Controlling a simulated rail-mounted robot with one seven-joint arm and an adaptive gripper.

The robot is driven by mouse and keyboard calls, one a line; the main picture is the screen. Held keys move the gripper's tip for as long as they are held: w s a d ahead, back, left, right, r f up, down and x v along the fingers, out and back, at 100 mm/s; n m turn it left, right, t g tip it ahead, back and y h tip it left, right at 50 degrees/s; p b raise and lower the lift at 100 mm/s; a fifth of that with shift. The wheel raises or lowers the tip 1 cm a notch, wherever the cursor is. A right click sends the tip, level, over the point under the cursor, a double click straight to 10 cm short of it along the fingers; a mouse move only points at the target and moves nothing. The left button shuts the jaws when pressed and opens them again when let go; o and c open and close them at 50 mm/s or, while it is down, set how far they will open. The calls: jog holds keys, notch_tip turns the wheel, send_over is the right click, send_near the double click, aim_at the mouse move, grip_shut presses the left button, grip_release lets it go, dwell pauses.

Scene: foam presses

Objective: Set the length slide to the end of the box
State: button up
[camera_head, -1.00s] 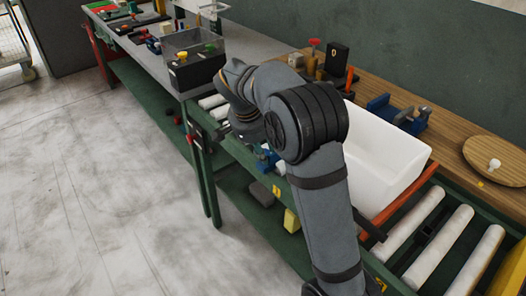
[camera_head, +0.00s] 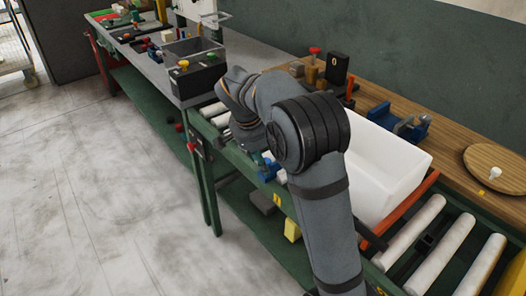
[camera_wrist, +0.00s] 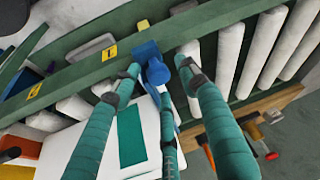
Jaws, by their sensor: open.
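The white box (camera_head: 390,165) sits on the roller conveyor in the head view, partly hidden by my arm. In the wrist view a white surface with a green patch (camera_wrist: 112,150), seemingly the box, lies at lower left. A blue piece, apparently the length slide (camera_wrist: 151,64), is at the green front rail (camera_wrist: 75,70). A small blue part also shows in the head view (camera_head: 268,168). My gripper (camera_wrist: 157,66) has its teal fingers spread, with the blue piece between their tips. I cannot tell whether they touch it. In the head view my arm mostly hides the gripper.
White rollers (camera_wrist: 262,50) lie beside the blue piece. An orange bar (camera_head: 410,200) runs along the box's right side. The wooden shelf (camera_head: 440,140) behind holds a blue clamp-like device (camera_head: 400,122) and a round wooden lid (camera_head: 495,165). A black bin (camera_head: 195,75) stands farther left.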

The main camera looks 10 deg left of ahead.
jog(key=v, duration=1.1)
jog(key=shift+r, duration=0.4)
